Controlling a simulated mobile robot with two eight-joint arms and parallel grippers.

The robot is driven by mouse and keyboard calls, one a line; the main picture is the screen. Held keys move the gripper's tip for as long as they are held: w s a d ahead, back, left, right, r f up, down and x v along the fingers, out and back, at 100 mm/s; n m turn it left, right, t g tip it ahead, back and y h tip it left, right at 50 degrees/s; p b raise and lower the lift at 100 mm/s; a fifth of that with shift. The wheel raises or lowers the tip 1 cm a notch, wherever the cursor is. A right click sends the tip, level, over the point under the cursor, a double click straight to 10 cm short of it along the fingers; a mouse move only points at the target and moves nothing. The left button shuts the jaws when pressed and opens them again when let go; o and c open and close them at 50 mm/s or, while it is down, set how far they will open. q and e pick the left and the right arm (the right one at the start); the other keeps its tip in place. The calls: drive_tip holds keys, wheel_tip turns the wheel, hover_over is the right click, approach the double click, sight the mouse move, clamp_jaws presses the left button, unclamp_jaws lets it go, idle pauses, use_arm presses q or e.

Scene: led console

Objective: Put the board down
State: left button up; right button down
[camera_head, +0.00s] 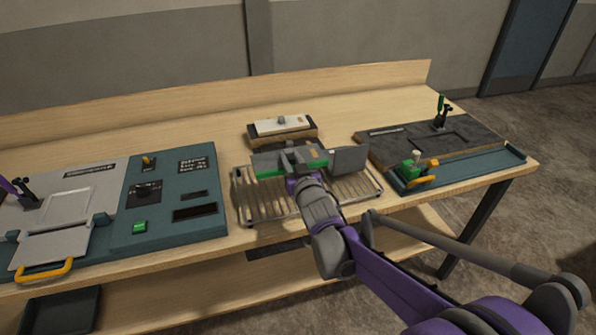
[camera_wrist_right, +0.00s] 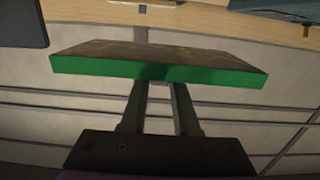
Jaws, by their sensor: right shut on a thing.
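The board (camera_head: 268,173) has a dull brown-grey face and a bright green edge. It is over the wire rack (camera_head: 250,203) in the middle of the bench. My right gripper (camera_head: 296,165) is shut on it. In the right wrist view the board (camera_wrist_right: 160,70) spans the frame, held at its near green edge by the two fingers (camera_wrist_right: 160,88). I cannot tell whether the board touches the rack. A purple and dark part at the left edge of the head view seems to be my left gripper (camera_head: 24,192); its jaws are unclear.
A grey plate (camera_head: 349,159) stands by the rack's right end. Behind is a wooden block with a white top (camera_head: 281,124). A teal console (camera_head: 170,200) lies left, and a dark fixture (camera_head: 400,142) with a teal tray (camera_head: 480,168) lies right. Bare wood shows behind the rack.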

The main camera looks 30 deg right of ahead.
drive_tip(key=f, duration=0.5)
drive_tip(key=shift+s+d+b, duration=0.1)
drive_tip(key=shift+s+b, duration=0.15)
drive_tip(key=shift+b, duration=0.1)
drive_tip(key=shift+f+b, duration=0.3)
drive_tip(key=shift+f, duration=2)
drive_tip(key=shift+w+f, duration=0.1)
drive_tip(key=shift+f, duration=0.05)
drive_tip(key=c, duration=0.7)
unclamp_jaws()
drive_tip(key=shift+o, duration=0.2)
